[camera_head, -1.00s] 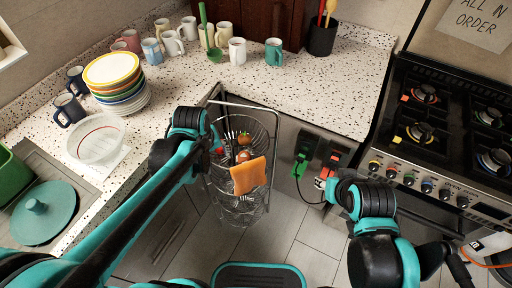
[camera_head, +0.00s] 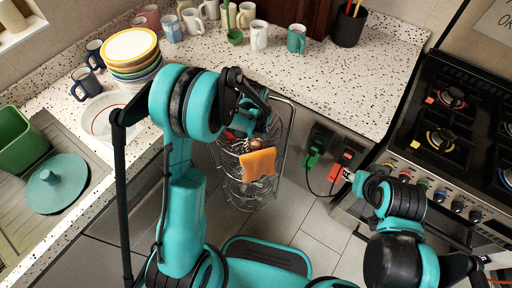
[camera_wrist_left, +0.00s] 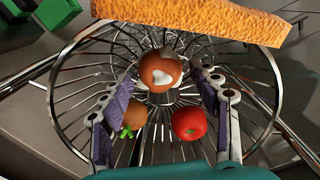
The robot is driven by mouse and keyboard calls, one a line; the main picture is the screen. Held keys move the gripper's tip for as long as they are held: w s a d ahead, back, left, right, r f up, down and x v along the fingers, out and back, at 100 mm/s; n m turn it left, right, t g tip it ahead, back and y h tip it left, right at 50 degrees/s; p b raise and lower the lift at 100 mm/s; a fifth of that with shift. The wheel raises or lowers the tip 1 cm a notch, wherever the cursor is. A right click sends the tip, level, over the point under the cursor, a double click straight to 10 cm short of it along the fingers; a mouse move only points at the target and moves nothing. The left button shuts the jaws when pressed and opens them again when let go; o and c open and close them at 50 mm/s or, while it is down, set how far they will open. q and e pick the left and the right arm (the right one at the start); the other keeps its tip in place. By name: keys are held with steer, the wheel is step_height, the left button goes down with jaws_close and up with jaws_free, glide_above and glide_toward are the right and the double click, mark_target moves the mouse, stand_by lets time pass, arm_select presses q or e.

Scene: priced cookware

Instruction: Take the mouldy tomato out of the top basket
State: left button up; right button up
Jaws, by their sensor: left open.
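The mouldy tomato (camera_wrist_left: 160,70), orange-brown with whitish patches, lies in the round wire top basket (camera_wrist_left: 277,92). In the left wrist view a plain red tomato (camera_wrist_left: 188,124) and an orange-brown one with a green stem (camera_wrist_left: 133,118) lie below it. My left gripper (camera_wrist_left: 165,98) is open above the basket, its purple-padded fingers on either side of the tomatoes and apart from the mouldy one. In the head view my left gripper (camera_head: 256,122) hides much of the basket. My right gripper (camera_head: 348,175) is by the stove front; its fingers are too small to read.
An orange sponge-like slab (camera_head: 258,163) hangs at the basket's front rim. Green (camera_head: 312,158) and red (camera_head: 341,165) devices hang on the cabinet to the right.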

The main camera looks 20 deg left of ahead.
mark_target(255, 143)
arm_select(q)
steer(key=f, duration=0.1)
steer(key=f+b, duration=0.1)
steer(key=f, duration=0.2)
steer(key=shift+w+a, duration=0.2)
steer(key=shift+w, duration=0.05)
steer(key=shift+r, duration=0.1)
steer(key=c, duration=0.9)
steer(key=shift+c, duration=0.2)
step_height(255, 143, up, 10)
steer(key=p, duration=0.3)
steer(key=shift+p, duration=0.3)
steer(key=shift+r, duration=0.1)
steer(key=shift+r+p, duration=0.75)
steer(key=shift+r, duration=0.2)
